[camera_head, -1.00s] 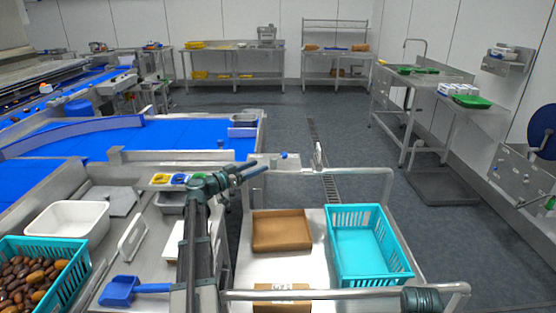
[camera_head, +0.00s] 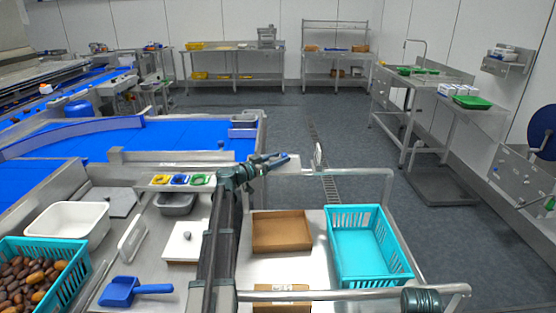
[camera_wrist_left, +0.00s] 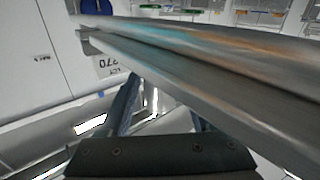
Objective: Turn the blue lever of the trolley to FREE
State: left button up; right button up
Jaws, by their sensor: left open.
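The trolley (camera_head: 386,190) stands in front of me with a tubular steel frame. A small blue part (camera_head: 283,156), which looks like the lever, shows at the far left of its frame in the head view; its exact setting is too small to tell. My left gripper (camera_head: 270,161) is open beside this blue part, its fingers pointing right; I cannot tell whether they touch it. In the left wrist view, a steel rail (camera_wrist_left: 215,70) crosses in front of the open fingers, and the lever is not clearly visible.
The trolley carries a brown box (camera_head: 281,232) and a turquoise crate (camera_head: 345,283). On the left are a blue scoop (camera_head: 122,291), a white tub (camera_head: 66,222) and a crate of dates (camera_head: 72,262). Open floor (camera_head: 325,120) lies beyond the trolley.

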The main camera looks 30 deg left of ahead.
pick_arm(q)
grip_shut()
